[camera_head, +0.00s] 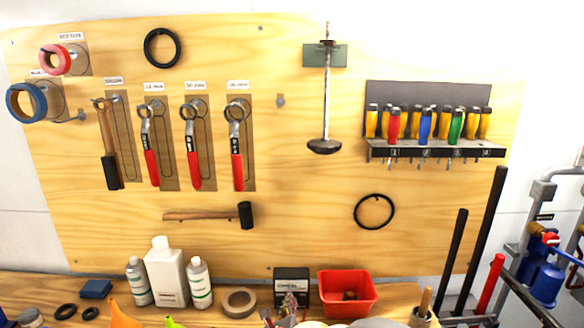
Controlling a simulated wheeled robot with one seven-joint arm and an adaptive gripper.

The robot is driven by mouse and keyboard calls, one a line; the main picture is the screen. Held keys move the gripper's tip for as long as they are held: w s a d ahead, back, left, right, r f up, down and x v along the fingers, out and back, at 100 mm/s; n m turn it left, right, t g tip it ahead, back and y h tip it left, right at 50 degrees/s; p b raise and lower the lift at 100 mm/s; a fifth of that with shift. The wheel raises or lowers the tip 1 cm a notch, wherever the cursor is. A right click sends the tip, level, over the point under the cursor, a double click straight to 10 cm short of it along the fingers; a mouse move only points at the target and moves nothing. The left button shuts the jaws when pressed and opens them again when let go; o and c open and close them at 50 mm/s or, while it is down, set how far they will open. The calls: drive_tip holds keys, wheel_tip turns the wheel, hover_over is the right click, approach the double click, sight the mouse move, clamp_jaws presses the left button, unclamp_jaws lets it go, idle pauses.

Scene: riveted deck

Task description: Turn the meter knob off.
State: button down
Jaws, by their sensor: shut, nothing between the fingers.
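I see no meter knob that I can make out in the head view. A small dark box (291,275) with a pale label stands on the workbench (240,296) behind some clutter. It is too small and partly covered to tell whether it is a meter or has a knob. My gripper is not in view.
A wooden board (320,220) holds wrenches (194,150), a hammer (110,165), tape rolls (62,59) and a screwdriver rack (430,95). Bottles (168,275) and a red bin (347,290) stand on the bench. Pipes with blue and red parts (545,280) stand at right.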

drive_tip(key=shift+a+f, duration=0.2)
drive_tip(key=shift+a, duration=0.3)
drive_tip(key=shift+s+a+f, duration=0.1)
drive_tip(key=shift+a+f, duration=0.25)
drive_tip(key=shift+a, duration=0.2)
drive_tip(key=shift+a, duration=0.1)
drive_tip(key=shift+a, duration=0.1)
drive_tip(key=shift+a+r, duration=0.2)
drive_tip(key=shift+r, duration=0.05)
drive_tip(key=shift+a+f, duration=0.1)
drive_tip(key=shift+a, duration=0.1)
drive_tip(key=shift+f, duration=0.15)
drive_tip(key=shift+s+d+r+p, duration=0.1)
drive_tip(key=shift+s+p, duration=0.05)
drive_tip(key=shift+s, duration=0.45)
drive_tip(key=shift+s+d+r+p, duration=0.1)
drive_tip(key=shift+s+p, duration=0.05)
drive_tip(key=shift+s, duration=0.4)
drive_tip(key=shift+s+d+p, duration=0.15)
drive_tip(key=shift+s+p, duration=0.2)
drive_tip(key=shift+s, duration=1.3)
